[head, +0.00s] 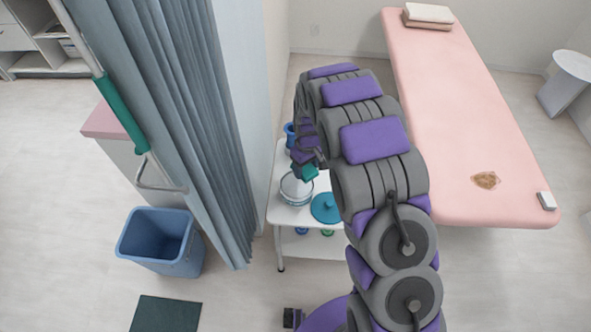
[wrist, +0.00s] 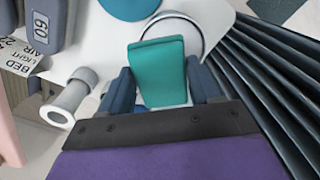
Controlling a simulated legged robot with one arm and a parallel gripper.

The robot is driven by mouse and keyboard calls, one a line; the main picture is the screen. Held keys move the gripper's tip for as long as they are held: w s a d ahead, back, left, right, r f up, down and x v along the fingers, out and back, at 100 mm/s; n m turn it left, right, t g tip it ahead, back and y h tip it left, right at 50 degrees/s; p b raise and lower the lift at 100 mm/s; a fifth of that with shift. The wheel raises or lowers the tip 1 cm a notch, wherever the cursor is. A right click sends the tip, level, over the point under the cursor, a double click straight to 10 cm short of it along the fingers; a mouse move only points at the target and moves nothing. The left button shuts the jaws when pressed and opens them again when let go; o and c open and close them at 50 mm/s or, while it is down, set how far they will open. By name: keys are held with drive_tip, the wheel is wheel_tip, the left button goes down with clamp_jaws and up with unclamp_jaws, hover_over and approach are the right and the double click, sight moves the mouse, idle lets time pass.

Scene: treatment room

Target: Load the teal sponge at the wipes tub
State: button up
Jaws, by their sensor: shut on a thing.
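The teal sponge (head: 306,173) is held in my gripper (head: 305,160) above the trolley. In the wrist view the sponge (wrist: 157,70) stands between my gripper's two dark blue fingers (wrist: 163,88), which are shut on it. The wipes tub (head: 296,188) is a white round tub on the trolley, with its top open, just below the sponge. In the wrist view its round rim (wrist: 201,27) shows behind the sponge, which hides much of it. The teal lid (head: 326,208) lies on the trolley beside the tub. I cannot tell whether the sponge touches the rim.
The white trolley (head: 276,214) stands between the grey-blue curtain (head: 190,110) and the pink treatment bed (head: 450,95). A blue container (head: 290,136) stands behind the tub. The bed has a brown stain (head: 485,180). A blue bin (head: 162,240) stands on the floor at left.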

drive_tip(key=shift+f+n, duration=0.3)
drive_tip(key=shift+f, duration=0.25)
drive_tip(key=b, duration=0.1)
hover_over(298, 186)
drive_tip(key=a, duration=0.2)
wheel_tip(298, 186, down, 4)
drive_tip(key=shift+r, duration=0.2)
drive_tip(key=d+f, duration=0.1)
drive_tip(key=d, duration=0.1)
drive_tip(key=d+f+b, duration=0.1)
drive_tip(key=shift+d, duration=0.35)
drive_tip(key=shift+a+f, duration=0.15)
drive_tip(key=shift+a, duration=0.65)
drive_tip(key=shift+a+f, duration=0.15)
drive_tip(key=shift+a, duration=0.6)
drive_tip(key=shift+d+r, duration=0.15)
drive_tip(key=shift+d, duration=1.15)
drive_tip(key=shift+a+f, duration=0.2)
drive_tip(key=shift+a, duration=0.35)
drive_tip(key=shift+a+f, duration=0.15)
drive_tip(key=shift+a, duration=0.4)
drive_tip(key=shift+d, duration=0.9)
drive_tip(key=shift+a+f, duration=0.15)
drive_tip(key=shift+a, duration=0.55)
drive_tip(key=shift+d, duration=0.5)
drive_tip(key=shift+a, duration=0.35)
drive_tip(key=shift+d, duration=0.15)
